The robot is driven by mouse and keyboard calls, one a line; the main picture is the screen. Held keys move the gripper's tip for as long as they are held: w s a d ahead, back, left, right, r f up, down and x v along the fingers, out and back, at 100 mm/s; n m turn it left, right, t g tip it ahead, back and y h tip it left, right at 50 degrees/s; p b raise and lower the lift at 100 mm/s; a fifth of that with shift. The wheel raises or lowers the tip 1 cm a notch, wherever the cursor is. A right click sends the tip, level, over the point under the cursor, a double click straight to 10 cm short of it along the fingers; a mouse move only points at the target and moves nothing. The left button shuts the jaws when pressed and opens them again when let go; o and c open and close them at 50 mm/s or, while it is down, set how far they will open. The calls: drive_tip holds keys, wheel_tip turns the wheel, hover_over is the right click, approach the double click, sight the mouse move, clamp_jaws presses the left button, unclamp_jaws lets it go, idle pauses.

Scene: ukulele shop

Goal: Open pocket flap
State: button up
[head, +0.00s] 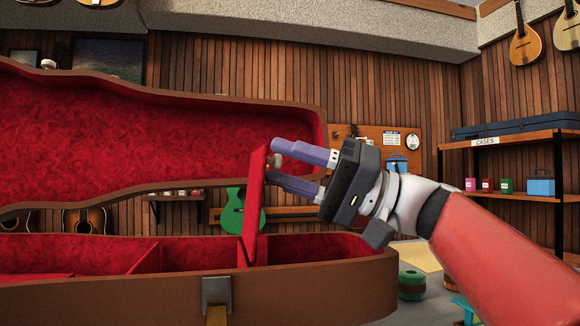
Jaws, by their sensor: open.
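An open brown instrument case with red plush lining fills the left and middle of the head view; its raised lid (110,130) stands behind its lower shell (330,288). The red pocket flap (254,205) stands up nearly vertical from the pocket inside the shell. A small pale knob (276,161) shows near the flap's top right edge. My gripper (272,164) reaches in from the right with its two purple fingers apart. The fingertips are at the flap's upper right side, around the knob's height; I cannot tell whether they touch.
A metal latch (216,292) is on the case's front. A green ukulele (236,215) stands behind the case. At right, a shelf (520,138) holds a blue case and small boxes. A green-and-brown spool (411,284) sits right of the case.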

drive_tip(key=shift+d, duration=0.1)
drive_tip(key=v, duration=0.7)
drive_tip(key=shift+d+f, duration=0.1)
drive_tip(key=shift+d, duration=0.25)
